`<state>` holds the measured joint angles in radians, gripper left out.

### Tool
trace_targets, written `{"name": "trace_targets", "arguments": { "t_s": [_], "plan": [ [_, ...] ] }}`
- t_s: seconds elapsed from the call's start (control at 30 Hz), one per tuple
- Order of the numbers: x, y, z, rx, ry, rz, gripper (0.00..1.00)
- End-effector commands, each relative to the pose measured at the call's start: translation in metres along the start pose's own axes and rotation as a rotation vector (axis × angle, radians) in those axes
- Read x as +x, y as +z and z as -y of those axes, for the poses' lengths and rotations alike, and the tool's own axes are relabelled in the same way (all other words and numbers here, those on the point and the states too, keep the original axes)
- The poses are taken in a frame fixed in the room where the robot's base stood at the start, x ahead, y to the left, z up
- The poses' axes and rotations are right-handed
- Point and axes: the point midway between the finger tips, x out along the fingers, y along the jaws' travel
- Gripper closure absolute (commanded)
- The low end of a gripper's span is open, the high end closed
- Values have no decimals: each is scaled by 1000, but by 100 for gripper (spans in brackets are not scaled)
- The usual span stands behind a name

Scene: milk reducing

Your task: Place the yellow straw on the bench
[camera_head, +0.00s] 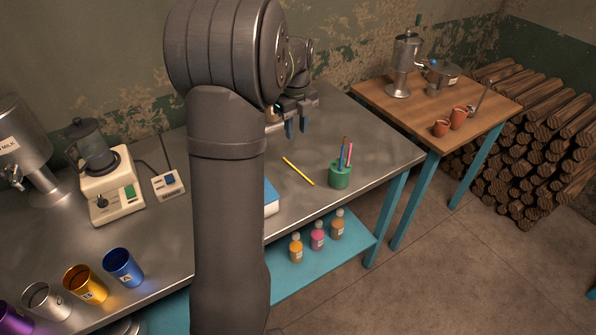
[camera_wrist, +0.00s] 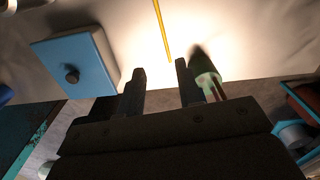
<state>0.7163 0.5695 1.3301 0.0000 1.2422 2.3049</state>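The yellow straw (camera_head: 298,171) lies flat on the grey metal bench (camera_head: 330,117), left of the green straw holder. In the wrist view the straw (camera_wrist: 161,30) shows beyond my fingertips, roughly between them in the picture, and nothing is between the fingers. My gripper (camera_head: 296,128) is open and empty, farther back on the bench side than the straw and apart from it. The wrist view also shows the two separate dark fingers of my gripper (camera_wrist: 160,74).
A green holder (camera_head: 340,176) with several straws stands near the bench's front edge. A blue-topped box (camera_head: 271,197) is partly hidden by my arm. A blender (camera_head: 103,170) and several metal cups, including a blue one (camera_head: 123,267), stand left. A wooden table (camera_head: 437,107) stands right.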

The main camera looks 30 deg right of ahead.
Motion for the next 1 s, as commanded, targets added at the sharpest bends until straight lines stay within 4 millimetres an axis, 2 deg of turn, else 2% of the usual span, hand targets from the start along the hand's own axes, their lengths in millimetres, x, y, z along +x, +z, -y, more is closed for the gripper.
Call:
{"name": "trace_targets", "arguments": {
  "t_s": [0.1,0.33,0.43,0.67,1.0],
  "plan": [
    [29,-1,0,0,3,-3,67],
    [75,-1,0,0,2,-2,67],
    [87,0,0,0,1,-1,67],
    [99,-1,1,0,0,0,67],
    [144,-1,5,-1,2,0,67]
  ]
}}
